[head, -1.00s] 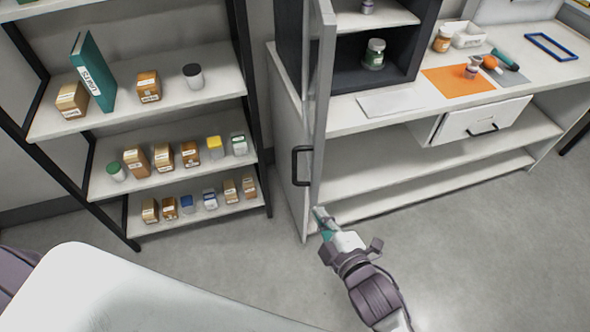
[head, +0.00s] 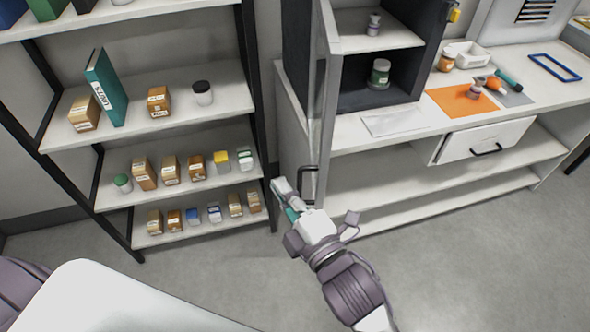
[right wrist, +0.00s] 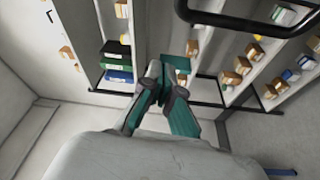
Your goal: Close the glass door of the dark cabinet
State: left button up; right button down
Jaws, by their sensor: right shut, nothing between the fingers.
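The glass door (head: 319,105) of the dark cabinet (head: 392,92) stands open and is seen nearly edge-on in the head view. Its black handle (head: 308,183) is low on the door and also shows large at the top of the right wrist view (right wrist: 240,22). My right gripper (head: 283,190) is shut and empty, just left of the handle in the head view. In the right wrist view its fingertips (right wrist: 155,70) are together, below and left of the handle; I cannot tell whether it touches the door. My left gripper is not in view.
A shelf rack (head: 150,133) with boxes, jars and a teal binder (head: 105,88) stands close on the left. The white bench (head: 400,128) holds an orange mat (head: 450,103), and its drawer (head: 487,140) is partly out. Grey floor is clear in front.

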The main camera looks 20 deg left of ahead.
jog(key=w, duration=0.1)
jog(key=w+p, duration=0.1)
jog(key=w+d+p, duration=0.1)
jog(key=w, duration=0.1)
jog(key=shift+w+f, duration=0.1)
jog(key=shift+f, duration=0.2)
